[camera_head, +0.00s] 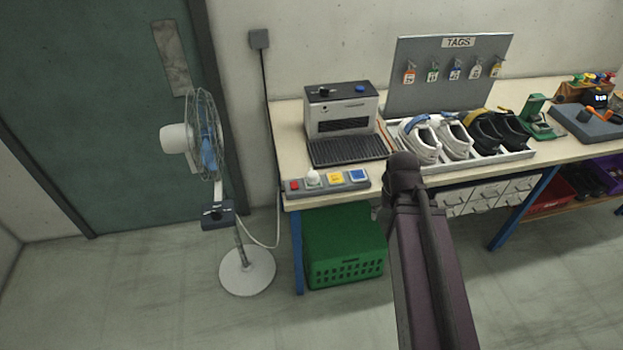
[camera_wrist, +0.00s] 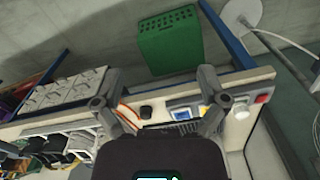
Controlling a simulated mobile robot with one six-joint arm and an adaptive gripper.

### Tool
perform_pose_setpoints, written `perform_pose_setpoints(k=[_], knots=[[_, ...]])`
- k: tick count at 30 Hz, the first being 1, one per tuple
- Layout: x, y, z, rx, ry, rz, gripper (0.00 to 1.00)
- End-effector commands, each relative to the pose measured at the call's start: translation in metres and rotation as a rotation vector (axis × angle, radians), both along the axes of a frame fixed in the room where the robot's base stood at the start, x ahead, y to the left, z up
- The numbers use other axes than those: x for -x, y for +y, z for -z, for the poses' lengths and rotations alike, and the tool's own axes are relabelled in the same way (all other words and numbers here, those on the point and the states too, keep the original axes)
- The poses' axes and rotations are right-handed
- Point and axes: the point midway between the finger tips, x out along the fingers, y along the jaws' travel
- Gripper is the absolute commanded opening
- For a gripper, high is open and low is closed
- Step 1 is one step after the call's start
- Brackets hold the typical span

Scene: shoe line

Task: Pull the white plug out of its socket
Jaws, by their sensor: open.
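The white plug (camera_head: 312,178) sits upright in a grey socket strip (camera_head: 345,184) along the front left edge of the workbench. It stands between a red switch and a yellow square. In the wrist view the white plug (camera_wrist: 241,111) shows to the right of the right finger, outside the jaws. My gripper (camera_wrist: 158,88) is open, its fingers apart and nothing visible between them. The right finger covers part of the socket strip. In the head view my arm shows in front of the bench, but I cannot make out the fingers.
A grey machine (camera_head: 341,118) stands behind the strip. A tray (camera_head: 523,155) of shoes lies to the right, before a TAGS board (camera_head: 449,88). A green crate (camera_head: 345,268) is under the bench. A fan (camera_head: 206,140) stands left, its cable hanging near the bench.

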Motion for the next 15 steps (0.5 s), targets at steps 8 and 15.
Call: perform_pose_setpoints(k=[8,15], knots=[[-0.069,0.032,0.009,0.000,0.000,-0.055,0.99],[-0.157,0.100,0.019,-0.001,-0.001,-0.145,0.99]])
